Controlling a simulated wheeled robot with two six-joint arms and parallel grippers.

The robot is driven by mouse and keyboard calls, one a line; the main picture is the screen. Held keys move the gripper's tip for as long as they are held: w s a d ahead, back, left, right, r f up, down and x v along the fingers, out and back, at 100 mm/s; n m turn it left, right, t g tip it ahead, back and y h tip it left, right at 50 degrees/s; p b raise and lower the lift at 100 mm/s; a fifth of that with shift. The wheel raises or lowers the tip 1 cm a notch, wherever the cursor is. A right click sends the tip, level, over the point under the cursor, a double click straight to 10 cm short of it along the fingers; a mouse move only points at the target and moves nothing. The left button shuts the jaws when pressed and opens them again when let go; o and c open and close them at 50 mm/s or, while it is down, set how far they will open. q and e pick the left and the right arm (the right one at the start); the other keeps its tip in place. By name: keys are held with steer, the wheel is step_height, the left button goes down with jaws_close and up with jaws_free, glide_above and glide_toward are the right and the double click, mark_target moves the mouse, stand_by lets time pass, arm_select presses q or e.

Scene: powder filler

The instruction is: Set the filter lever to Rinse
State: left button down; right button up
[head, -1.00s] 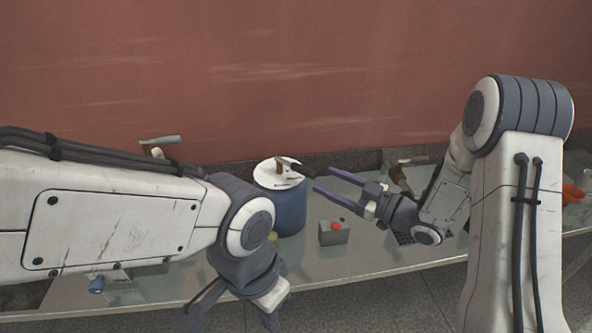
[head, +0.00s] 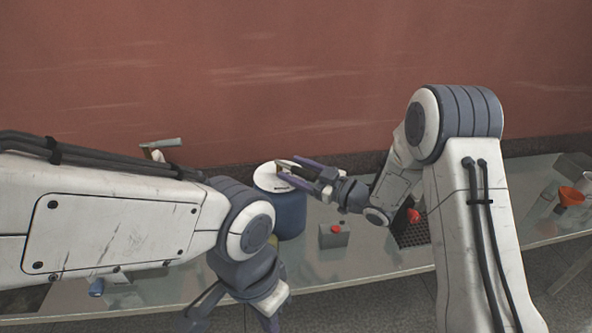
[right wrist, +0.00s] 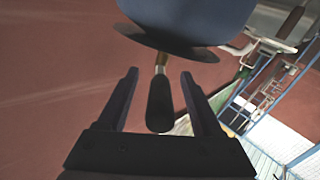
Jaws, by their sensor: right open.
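The filter is a blue drum (head: 291,218) with a pale round top (head: 266,178), left of centre on the bench. Its lever shows in the right wrist view as a brass stem (right wrist: 161,63) with a dark handle (right wrist: 159,104). My right gripper (head: 284,172) is open at the drum's top. In the right wrist view its two fingers (right wrist: 158,75) stand on either side of the handle, with gaps on both sides. In the head view the fingers partly hide the lever, and no setting labels are readable. My left gripper (head: 236,320) is low in the foreground, fingers apart and empty.
A grey box with a red button (head: 335,235) stands right of the drum. A red knob (head: 413,216) sits by a dark grate (head: 412,236). An orange funnel (head: 571,196) stands far right. My left arm hides much of the bench's left side.

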jaws_close()
stand_by(1.3)
